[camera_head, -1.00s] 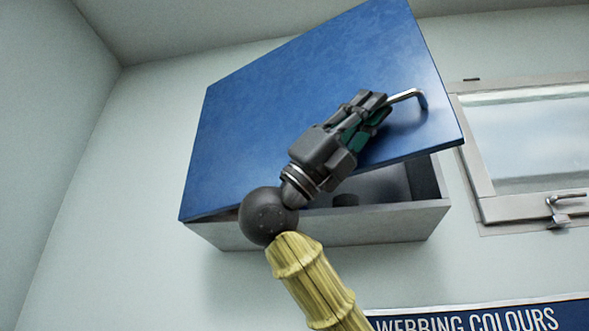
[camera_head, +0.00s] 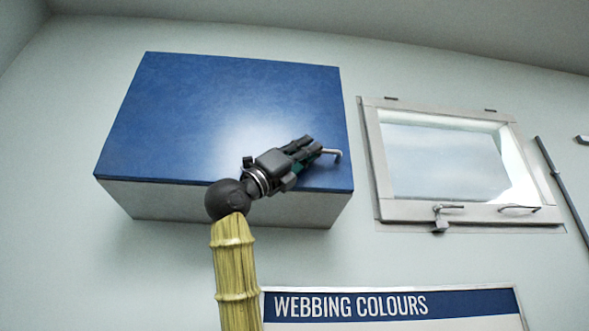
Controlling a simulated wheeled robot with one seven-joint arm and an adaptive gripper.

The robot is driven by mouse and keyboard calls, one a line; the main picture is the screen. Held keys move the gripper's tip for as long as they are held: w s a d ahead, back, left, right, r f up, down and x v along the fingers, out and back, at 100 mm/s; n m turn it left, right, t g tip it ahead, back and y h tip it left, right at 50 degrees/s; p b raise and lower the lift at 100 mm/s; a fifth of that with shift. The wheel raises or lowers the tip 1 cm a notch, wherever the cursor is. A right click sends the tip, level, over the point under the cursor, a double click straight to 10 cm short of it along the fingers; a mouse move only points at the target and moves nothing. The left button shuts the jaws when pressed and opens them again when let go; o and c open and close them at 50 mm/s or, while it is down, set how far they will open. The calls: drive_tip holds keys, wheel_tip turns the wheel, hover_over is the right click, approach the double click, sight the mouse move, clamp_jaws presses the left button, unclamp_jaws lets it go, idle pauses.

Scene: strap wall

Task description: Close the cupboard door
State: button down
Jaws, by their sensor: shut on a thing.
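The cupboard door (camera_head: 215,110) is a blue panel on a pale grey wall cupboard. Its lower edge lies along the front edge of the cupboard's grey underside (camera_head: 180,202). I see no gap between them, and the inside is hidden; a small gap cannot be ruled out from this angle. A bent metal handle (camera_head: 335,153) is near the door's lower right corner. My gripper (camera_head: 310,148) is in front of the door at the lower right, shut on the handle, with the handle's right end sticking out past the fingers.
A pale framed window (camera_head: 445,205) with a latch is on the wall to the right of the cupboard. A sign reading "WEBBING COLOURS" (camera_head: 390,304) is below. A dark rail (camera_head: 563,185) is at the far right. The wall left of the cupboard is bare.

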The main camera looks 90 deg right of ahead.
drive_tip(key=shift+w+d+r, duration=0.1)
drive_tip(key=shift+d+r, duration=0.1)
drive_tip(key=shift+d, duration=0.1)
drive_tip(key=c, duration=1.9)
unclamp_jaws()
drive_tip(key=o, duration=0.4)
drive_tip(key=shift+d+f, duration=0.1)
drive_tip(key=shift+d, duration=0.15)
drive_tip(key=shift+a, duration=0.15)
drive_tip(key=shift+f, duration=0.15)
drive_tip(key=v, duration=1.1)
drive_tip(key=shift+w+a+f, duration=0.15)
drive_tip(key=shift+w+f, duration=0.1)
drive_tip(key=shift+w, duration=0.05)
